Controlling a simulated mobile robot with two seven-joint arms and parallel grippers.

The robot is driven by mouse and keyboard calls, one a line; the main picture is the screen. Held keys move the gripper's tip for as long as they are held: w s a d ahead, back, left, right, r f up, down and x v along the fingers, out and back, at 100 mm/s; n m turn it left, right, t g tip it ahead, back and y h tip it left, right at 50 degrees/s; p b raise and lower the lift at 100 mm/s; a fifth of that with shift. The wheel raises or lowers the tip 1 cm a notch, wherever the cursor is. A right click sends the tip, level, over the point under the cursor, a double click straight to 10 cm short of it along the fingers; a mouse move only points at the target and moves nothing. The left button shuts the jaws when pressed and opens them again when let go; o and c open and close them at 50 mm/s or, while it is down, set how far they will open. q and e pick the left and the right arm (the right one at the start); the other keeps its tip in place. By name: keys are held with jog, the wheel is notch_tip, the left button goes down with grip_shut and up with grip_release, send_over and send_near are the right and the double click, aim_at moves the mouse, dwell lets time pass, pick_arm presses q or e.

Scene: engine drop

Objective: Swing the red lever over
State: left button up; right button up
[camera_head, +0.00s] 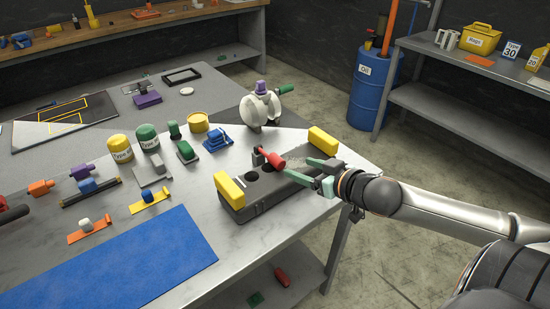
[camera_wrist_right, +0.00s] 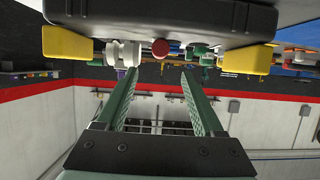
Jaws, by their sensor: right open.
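The red lever (camera_head: 273,158) is a short red handle on a dark block (camera_head: 262,204) with yellow end pieces, at the table's right front corner. In the right wrist view the red lever shows end-on as a round red tip (camera_wrist_right: 160,47), centred beyond the fingers, below the dark block's edge. My right gripper (camera_head: 298,167) reaches in from the right over the block, with its green fingers pointing at the lever. It also shows in the right wrist view (camera_wrist_right: 159,75), open, with nothing between its fingers. The fingers appear apart from the lever. My left gripper is out of view.
A white rounded part with a purple cap (camera_head: 260,107) stands behind the block. Yellow (camera_head: 119,148) and green (camera_head: 147,138) cans and several small coloured parts stand to the left. A blue mat (camera_head: 120,265) lies at front left. A blue drum (camera_head: 375,88) stands beyond the table.

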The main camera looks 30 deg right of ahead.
aim_at(281, 161)
jog(key=shift+x, duration=5.7)
jog(key=shift+f, duration=0.1)
grip_shut()
